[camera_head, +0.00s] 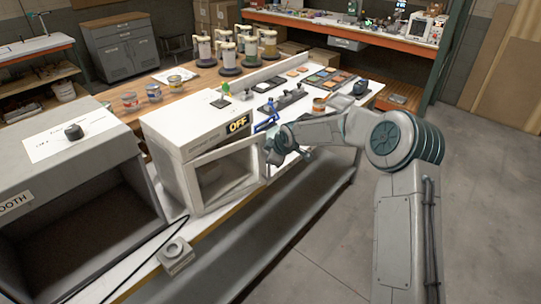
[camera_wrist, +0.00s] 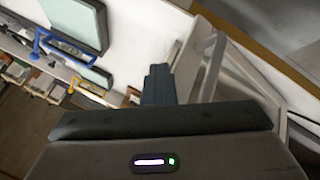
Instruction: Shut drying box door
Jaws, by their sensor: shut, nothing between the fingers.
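A grey booth (camera_head: 60,180) stands left of the drying box. A small grey block with a knob (camera_head: 175,255) sits at the bench's front edge, near a black cable. Trays and jars stand behind and right. The floor in front of the bench is clear at right.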

